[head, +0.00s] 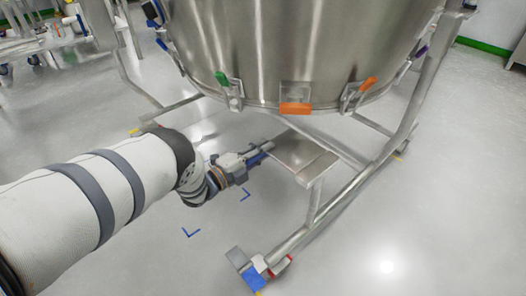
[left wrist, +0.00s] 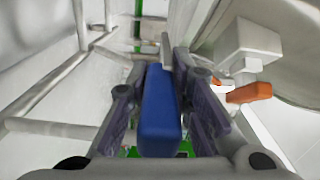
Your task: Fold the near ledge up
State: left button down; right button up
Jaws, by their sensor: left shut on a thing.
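The near ledge (head: 303,150) is a flat metal plate on the vessel's stand, low in front of the steel vessel. It looks roughly level in the head view. My left gripper (head: 259,154) reaches in from the left to the ledge's left end. In the left wrist view, its fingers are shut on a blue handle (left wrist: 158,112), one finger on each side. A thin grey piece (left wrist: 166,50) shows beyond the blue handle. How the handle joins the ledge is hidden. My right gripper is not in view.
The steel vessel (head: 280,50) hangs above, with orange (head: 296,109) and green (head: 221,79) clamp handles along its lower rim. The stand's tubular leg (head: 345,195) slopes down to a blue-and-white caster (head: 250,272). Blue floor marks (head: 191,232) lie on open floor below my arm.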

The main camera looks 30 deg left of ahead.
pick_arm(q)
jog(key=c, duration=1.5)
grip_release()
jog(key=shift+r, duration=0.15)
jog(key=shift+s, duration=0.15)
jog(key=v, duration=1.2)
